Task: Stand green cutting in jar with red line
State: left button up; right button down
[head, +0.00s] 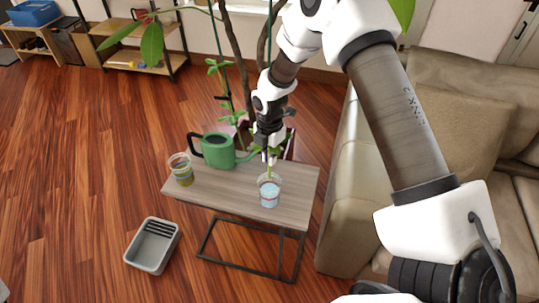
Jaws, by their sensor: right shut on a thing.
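My right gripper (268,157) is shut on the green cutting (268,170), above the right part of the small table. The cutting's thin stem points down, with its lower end at the mouth of a clear jar (269,195) holding pale blue liquid. I cannot tell how deep the stem reaches. A second clear jar (181,175) with yellow-green liquid stands at the table's left end. The red line is too small to make out on either jar. My left gripper is not in view.
A green watering can (217,151) stands on the wooden table (225,188) between the jars, towards the back. A grey bin (152,247) sits on the floor at front left. A beige sofa (338,190) borders the right side. A tall plant rises behind the table.

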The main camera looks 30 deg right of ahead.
aim_at(269, 180)
jog(key=shift+p, duration=0.3)
dwell(0.4)
jog(key=shift+f, duration=0.15)
jog(key=shift+f+b, duration=3.8)
jog(key=shift+f, duration=1.9)
jog(key=c, duration=0.8)
grip_release()
jog(key=shift+o, duration=0.2)
notch_tip(269, 180, up, 9)
jog(key=p, duration=0.7)
jog(key=shift+r, duration=0.15)
